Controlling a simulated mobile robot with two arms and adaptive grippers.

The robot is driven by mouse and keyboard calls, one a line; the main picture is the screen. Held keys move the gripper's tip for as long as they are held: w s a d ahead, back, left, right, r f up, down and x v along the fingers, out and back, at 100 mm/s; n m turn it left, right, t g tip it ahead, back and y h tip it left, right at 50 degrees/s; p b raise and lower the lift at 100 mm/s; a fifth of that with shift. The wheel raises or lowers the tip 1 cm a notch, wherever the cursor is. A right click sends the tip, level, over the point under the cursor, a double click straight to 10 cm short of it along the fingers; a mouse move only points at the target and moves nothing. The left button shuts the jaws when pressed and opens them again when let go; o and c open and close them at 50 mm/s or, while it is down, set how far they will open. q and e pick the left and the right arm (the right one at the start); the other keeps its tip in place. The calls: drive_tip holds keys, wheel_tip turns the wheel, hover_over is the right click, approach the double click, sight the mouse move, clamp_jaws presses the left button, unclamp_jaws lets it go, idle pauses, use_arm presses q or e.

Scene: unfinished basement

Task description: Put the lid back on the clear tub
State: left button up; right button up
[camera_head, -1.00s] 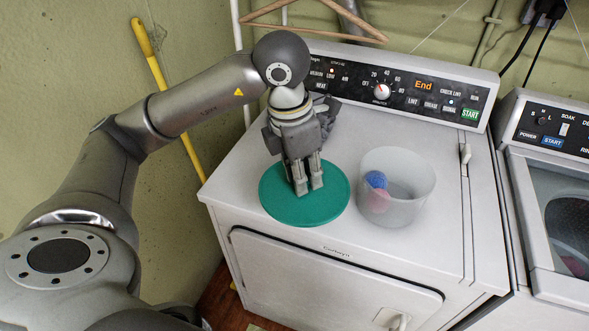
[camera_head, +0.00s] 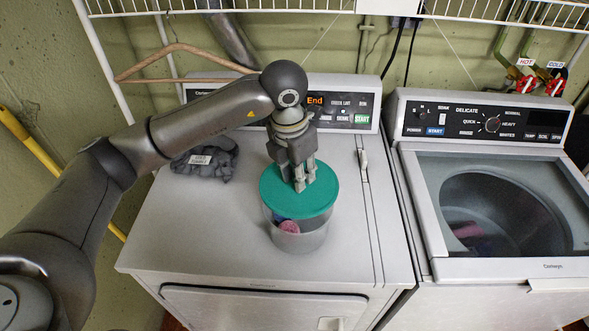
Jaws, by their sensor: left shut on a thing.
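The green round lid (camera_head: 285,203) is over the top of the clear tub (camera_head: 303,241) on the white dryer. From this angle I cannot tell whether the lid is seated on the rim or just above it. The tub stands upright and holds a pink thing (camera_head: 289,227) and a partly hidden blue one. My left gripper (camera_head: 304,184) points down at the lid's middle and is shut on the lid; its fingertips hide the part they hold. My right gripper is not in view.
The dryer top (camera_head: 190,230) is bare left of the tub. A washer (camera_head: 490,200) with an open drum stands at the right. A wooden hanger (camera_head: 170,62) and wire shelf (camera_head: 300,8) are behind.

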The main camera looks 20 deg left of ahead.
use_arm(q)
drive_tip(key=shift+f, duration=0.7)
drive_tip(key=shift+f+b, duration=1.8)
drive_tip(key=shift+f, duration=0.4)
drive_tip(key=shift+b, duration=0.6)
drive_tip(key=shift+f+b, duration=0.15)
drive_tip(key=shift+b, duration=0.6)
idle(0.6)
drive_tip(key=o, duration=1)
